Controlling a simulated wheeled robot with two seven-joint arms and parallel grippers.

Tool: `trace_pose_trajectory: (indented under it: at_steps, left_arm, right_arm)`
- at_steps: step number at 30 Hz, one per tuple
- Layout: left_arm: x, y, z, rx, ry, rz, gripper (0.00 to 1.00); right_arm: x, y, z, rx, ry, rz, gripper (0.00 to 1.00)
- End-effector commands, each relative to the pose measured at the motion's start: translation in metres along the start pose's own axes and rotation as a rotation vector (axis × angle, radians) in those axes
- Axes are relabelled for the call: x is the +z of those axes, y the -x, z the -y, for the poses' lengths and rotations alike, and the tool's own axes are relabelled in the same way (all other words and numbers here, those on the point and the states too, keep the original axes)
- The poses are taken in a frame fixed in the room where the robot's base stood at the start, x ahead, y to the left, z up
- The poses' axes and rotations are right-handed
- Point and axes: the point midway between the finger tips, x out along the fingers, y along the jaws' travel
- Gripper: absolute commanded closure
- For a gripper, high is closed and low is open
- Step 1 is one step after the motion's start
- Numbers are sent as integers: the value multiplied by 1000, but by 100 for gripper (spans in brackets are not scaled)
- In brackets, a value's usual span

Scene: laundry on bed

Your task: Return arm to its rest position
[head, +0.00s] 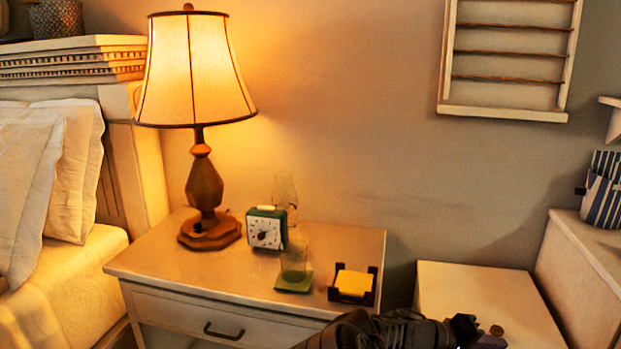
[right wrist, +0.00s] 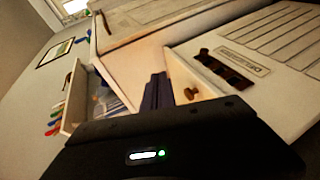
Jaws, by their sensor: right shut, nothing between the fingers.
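My right arm enters from the bottom edge of the head view, with its dark gripper (head: 478,334) in front of a low white cabinet (head: 480,285). The gripper is shut and empty. In the right wrist view its dark fingers (right wrist: 157,92) are together, beside a white drawer front with a brass-coloured knob (right wrist: 192,93). A gap shows between the fingers and the knob in that picture. The black gripper body with a green light fills the bottom of that view. My left gripper is in neither view.
A white nightstand (head: 130,268) bears a lit lamp (head: 204,185), a green clock (head: 266,228), a glass (head: 294,262) and a note holder (head: 354,284). The bed (head: 75,285) is left. In the wrist view, an open drawer (right wrist: 73,108) holds small items, with coloured pens (right wrist: 54,122) beside it.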

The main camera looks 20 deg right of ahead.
Motion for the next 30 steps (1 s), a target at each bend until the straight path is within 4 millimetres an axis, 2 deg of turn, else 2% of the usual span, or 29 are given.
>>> trace_pose_trajectory:
  at_steps: [1, 4, 6, 8, 9, 11, 12, 14, 15, 18, 21, 25, 30]
  left_arm:
    - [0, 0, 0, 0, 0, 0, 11]
    - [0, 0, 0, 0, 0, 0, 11]
    - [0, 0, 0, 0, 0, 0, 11]
    - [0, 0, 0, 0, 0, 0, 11]
    - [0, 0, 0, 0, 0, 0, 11]
    - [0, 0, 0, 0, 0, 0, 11]
    - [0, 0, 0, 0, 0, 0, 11]
    - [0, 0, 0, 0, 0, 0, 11]
    - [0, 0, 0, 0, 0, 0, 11]
    - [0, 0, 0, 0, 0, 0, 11]
    - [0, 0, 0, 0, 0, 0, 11]
    - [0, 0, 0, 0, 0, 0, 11]
    - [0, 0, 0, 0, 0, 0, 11]
  right_arm:
    - [16, -9, 37, -78, 50, 24, 100]
    - [50, -16, 114, -252, 143, 58, 100]
    - [77, -13, 165, -378, 199, 80, 100]
    - [103, -5, 208, -490, 240, 98, 100]
    - [120, 2, 235, -566, 264, 109, 100]
    - [148, 18, 274, -683, 291, 127, 100]
    - [166, 32, 298, -762, 305, 136, 100]
    - [194, 56, 332, -884, 319, 149, 100]
    - [211, 76, 351, -964, 323, 155, 100]
    - [247, 127, 389, -1150, 310, 164, 100]
    - [272, 178, 410, -1304, 276, 162, 100]
    - [292, 238, 422, -1466, 206, 150, 100]
    - [300, 303, 416, -1615, 98, 118, 100]
